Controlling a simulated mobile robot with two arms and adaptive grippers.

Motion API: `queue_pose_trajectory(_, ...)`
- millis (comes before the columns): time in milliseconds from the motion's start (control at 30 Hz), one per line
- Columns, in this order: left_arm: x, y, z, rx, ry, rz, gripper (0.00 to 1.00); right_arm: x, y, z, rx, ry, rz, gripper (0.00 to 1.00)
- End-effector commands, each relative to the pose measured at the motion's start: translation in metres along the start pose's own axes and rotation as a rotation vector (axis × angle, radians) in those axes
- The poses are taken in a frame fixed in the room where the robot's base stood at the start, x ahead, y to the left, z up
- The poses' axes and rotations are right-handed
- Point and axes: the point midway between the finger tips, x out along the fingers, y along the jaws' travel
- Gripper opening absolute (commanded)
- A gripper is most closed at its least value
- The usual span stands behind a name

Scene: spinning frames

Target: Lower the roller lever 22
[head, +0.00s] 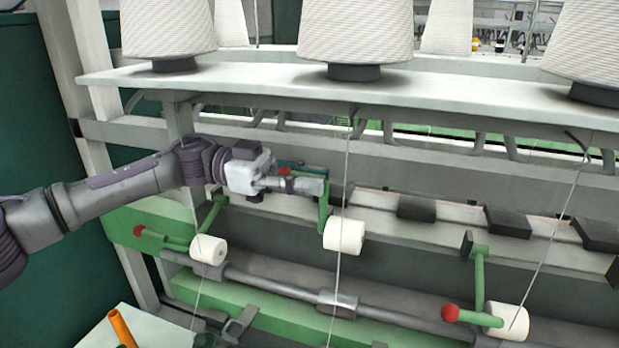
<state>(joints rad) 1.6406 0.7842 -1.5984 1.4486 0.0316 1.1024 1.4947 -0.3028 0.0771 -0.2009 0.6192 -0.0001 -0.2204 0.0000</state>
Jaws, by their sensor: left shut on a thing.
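My left gripper (305,184) reaches in from the left and is shut on the middle green roller lever (323,208), near its upper end. A bit of its red knob (284,171) shows beside the fingers. The lever's arm hangs down from the gripper to a white roller (344,235). The gripper hides part of the lever and its handle. No number is readable on any lever, so I cannot tell from markings which is 22. My right gripper is not in view.
A left lever with a red knob (139,231) and roller (208,249) and a right lever with a red knob (450,313) and roller (508,320) sit lower. A steel shaft (270,287) runs below. Large yarn cones (354,35) stand on the shelf (240,80) above.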

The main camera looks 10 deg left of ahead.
Motion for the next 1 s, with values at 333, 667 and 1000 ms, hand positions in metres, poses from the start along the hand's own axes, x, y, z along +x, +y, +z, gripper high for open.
queue_pose_trajectory(333, 0.000, 0.010, 0.010, 0.061, 0.004, -0.001, 0.00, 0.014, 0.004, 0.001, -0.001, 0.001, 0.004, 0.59)
queue_pose_trajectory(667, 0.000, 0.051, 0.046, 0.365, 0.003, -0.002, 0.00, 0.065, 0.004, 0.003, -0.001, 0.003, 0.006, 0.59)
queue_pose_trajectory(1000, 0.000, 0.062, 0.054, 0.378, 0.000, -0.003, 0.00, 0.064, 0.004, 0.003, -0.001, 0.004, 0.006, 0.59)
